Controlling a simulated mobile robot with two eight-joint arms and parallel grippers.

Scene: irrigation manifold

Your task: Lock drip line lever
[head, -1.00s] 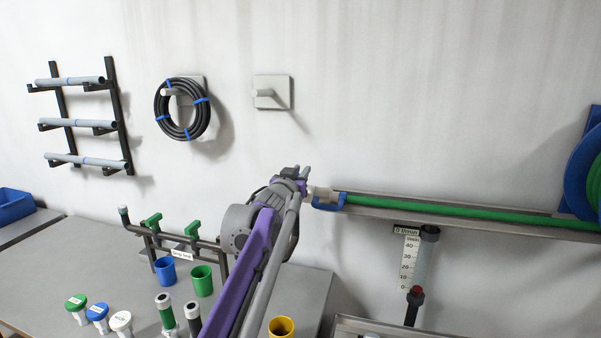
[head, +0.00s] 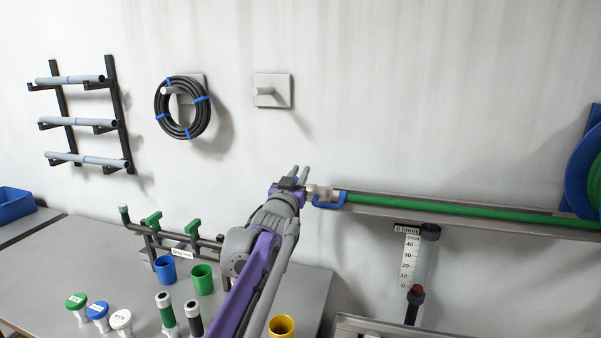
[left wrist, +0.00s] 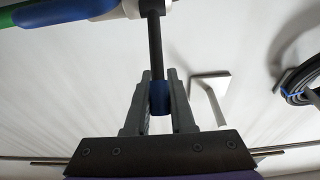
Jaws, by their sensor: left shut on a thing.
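A pale valve fitting (head: 319,191) sits at the left end of the green hose line (head: 430,208) on the wall, with a blue curved part (head: 330,203) beside it. In the left wrist view a dark lever rod (left wrist: 155,45) comes off the pale fitting (left wrist: 131,8) and ends in a blue grip (left wrist: 160,98). My left gripper (head: 299,170) is at the fitting's left side in the head view. In the left wrist view my left gripper (left wrist: 160,80) has its fingers on both sides of the blue grip, shut on it. The lever is mostly hidden in the head view. My right gripper is not in view.
A grey wall rail (head: 540,223) carries the hose to a blue reel (head: 580,175). A flow gauge (head: 418,258) hangs below. A workbench (head: 110,270) with a pipe manifold, cups and caps stands lower left.

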